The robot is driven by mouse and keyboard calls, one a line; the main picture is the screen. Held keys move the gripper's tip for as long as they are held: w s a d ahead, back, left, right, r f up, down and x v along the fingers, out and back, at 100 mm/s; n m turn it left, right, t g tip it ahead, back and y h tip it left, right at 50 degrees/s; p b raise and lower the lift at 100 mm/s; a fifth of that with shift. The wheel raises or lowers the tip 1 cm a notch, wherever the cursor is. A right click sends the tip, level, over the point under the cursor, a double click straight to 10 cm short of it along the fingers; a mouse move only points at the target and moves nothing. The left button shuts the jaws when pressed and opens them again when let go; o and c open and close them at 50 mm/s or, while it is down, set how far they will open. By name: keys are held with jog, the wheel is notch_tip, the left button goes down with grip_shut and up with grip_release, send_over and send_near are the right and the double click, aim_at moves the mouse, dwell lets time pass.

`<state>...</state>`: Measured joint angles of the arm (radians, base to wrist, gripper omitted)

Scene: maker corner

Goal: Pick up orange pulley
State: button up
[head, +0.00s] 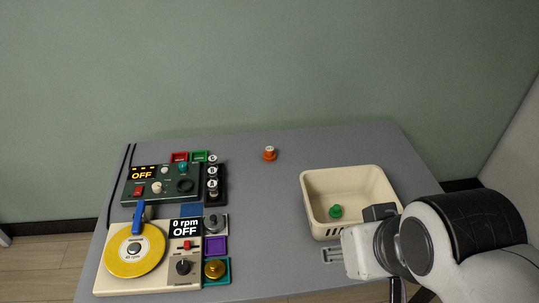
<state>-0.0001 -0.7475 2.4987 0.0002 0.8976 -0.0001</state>
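The orange pulley (270,154) stands on the grey table near its back edge, a little right of the middle, with a pale top. Nothing touches it. My gripper (331,255) is at the front of the table, just below the cream bin, far from the orange pulley. Its fingers look small and grey from here, and I cannot tell whether they are open or shut. I see nothing held in it.
A cream bin (317,180) holds a green pulley (336,211). On the left are a dark control box (152,172), a turntable with a yellow disc (134,262), a black rack of several parts and coloured trays. The middle of the table (265,210) is clear.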

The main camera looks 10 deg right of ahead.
aim_at(270, 151)
jog(key=w+a+f+t, duration=0.2)
jog(key=w, duration=1.6)
jog(key=w+a+f+t, duration=0.1)
jog(key=w+f+t, duration=0.1)
jog(key=w, duration=1.7)
jog(key=w+f+t, duration=0.1)
jog(key=w+f, duration=0.4)
jog(key=f, duration=0.2)
jog(key=w+a+f+t, duration=0.1)
jog(key=w+f, duration=0.5)
jog(key=f, duration=0.2)
jog(key=w+a+f+t, duration=0.1)
jog(key=w+f, duration=0.5)
jog(key=f, duration=0.1)
jog(key=shift+w+f, duration=0.35)
jog(key=shift+f, duration=0.55)
jog(key=shift+x, duration=1.25)
jog(key=shift+w+f, duration=0.1)
jog(key=shift+w, duration=0.1)
jog(key=shift+x, duration=2.4)
